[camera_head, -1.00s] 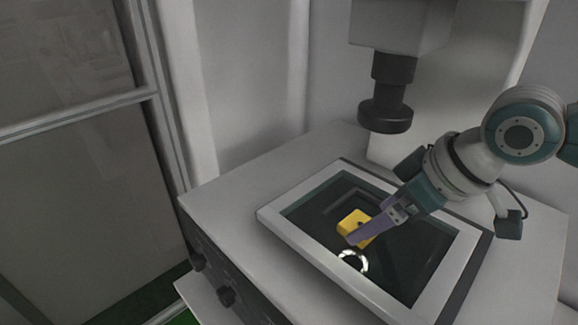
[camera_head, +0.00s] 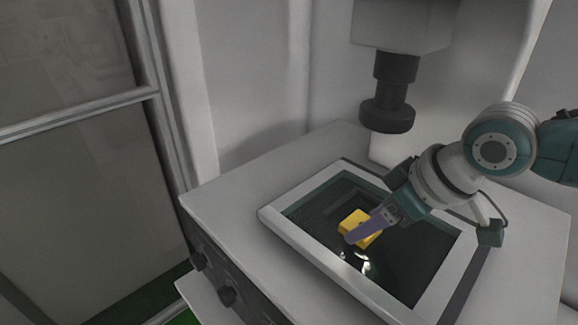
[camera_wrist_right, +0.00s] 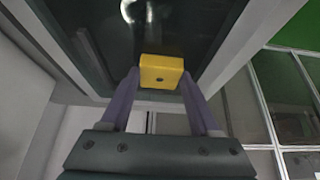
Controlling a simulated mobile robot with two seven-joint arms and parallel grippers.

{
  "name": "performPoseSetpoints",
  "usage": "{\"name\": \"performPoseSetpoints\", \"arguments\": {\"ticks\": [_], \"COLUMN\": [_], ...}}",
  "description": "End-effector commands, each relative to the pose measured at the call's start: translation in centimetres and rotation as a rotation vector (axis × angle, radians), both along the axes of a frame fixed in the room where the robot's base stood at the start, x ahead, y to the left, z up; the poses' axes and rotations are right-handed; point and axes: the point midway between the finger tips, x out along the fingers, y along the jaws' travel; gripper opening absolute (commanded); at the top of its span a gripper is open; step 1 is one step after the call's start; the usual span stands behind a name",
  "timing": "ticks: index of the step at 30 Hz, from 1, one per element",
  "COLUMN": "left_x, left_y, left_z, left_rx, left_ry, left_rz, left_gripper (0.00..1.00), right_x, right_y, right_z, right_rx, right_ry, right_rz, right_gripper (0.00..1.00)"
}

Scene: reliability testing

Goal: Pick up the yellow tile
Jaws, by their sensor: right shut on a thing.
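The yellow tile (camera_head: 357,222) is a small block with a dark hole, seen over the dark glass of the framed stage. In the right wrist view the yellow tile (camera_wrist_right: 161,71) sits between the tips of the two purple fingers. My right gripper (camera_head: 362,234) is shut on it, reaching in from the right. The near finger hides part of the tile in the head view. I cannot tell whether the tile touches the glass. My left gripper is not in view.
The light frame (camera_head: 312,251) surrounds the dark glass (camera_head: 405,262) on a grey machine table (camera_head: 232,196). A dark cylindrical head (camera_head: 387,105) hangs above the far side. Dark knobs (camera_head: 227,296) stick out at the front left. The left part of the tabletop is bare.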

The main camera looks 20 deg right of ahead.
Motion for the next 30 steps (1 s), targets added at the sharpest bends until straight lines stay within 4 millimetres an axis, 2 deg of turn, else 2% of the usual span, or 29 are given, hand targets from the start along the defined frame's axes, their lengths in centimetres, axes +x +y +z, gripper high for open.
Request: {"name": "performPoseSetpoints", "arguments": {"ticks": [1, 6, 9, 20, 27, 30], "left_x": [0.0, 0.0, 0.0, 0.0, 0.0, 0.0], "left_y": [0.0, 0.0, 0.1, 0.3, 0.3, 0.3], "left_z": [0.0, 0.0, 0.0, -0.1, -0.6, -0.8], "left_rx": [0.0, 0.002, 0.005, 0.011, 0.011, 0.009], "left_ry": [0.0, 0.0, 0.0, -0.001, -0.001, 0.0], "left_rz": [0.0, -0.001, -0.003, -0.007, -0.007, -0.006], "left_gripper": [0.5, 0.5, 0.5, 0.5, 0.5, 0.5], "right_x": [0.0, 0.0, 0.0, 0.0, 0.1, -1.8], "right_y": [0.0, 0.0, 0.0, -0.1, -0.1, -0.9], "right_z": [0.0, 0.0, 0.0, 0.6, 3.4, 3.3], "right_rx": [0.0, 0.0, 0.0, 0.0, -0.002, -0.005], "right_ry": [0.0, 0.0, 0.0, -0.001, -0.006, 0.003], "right_rz": [0.0, 0.0, 0.0, -0.001, 0.002, 0.0], "right_gripper": [0.34, 0.15, 0.07, 0.07, 0.07, 0.07]}}
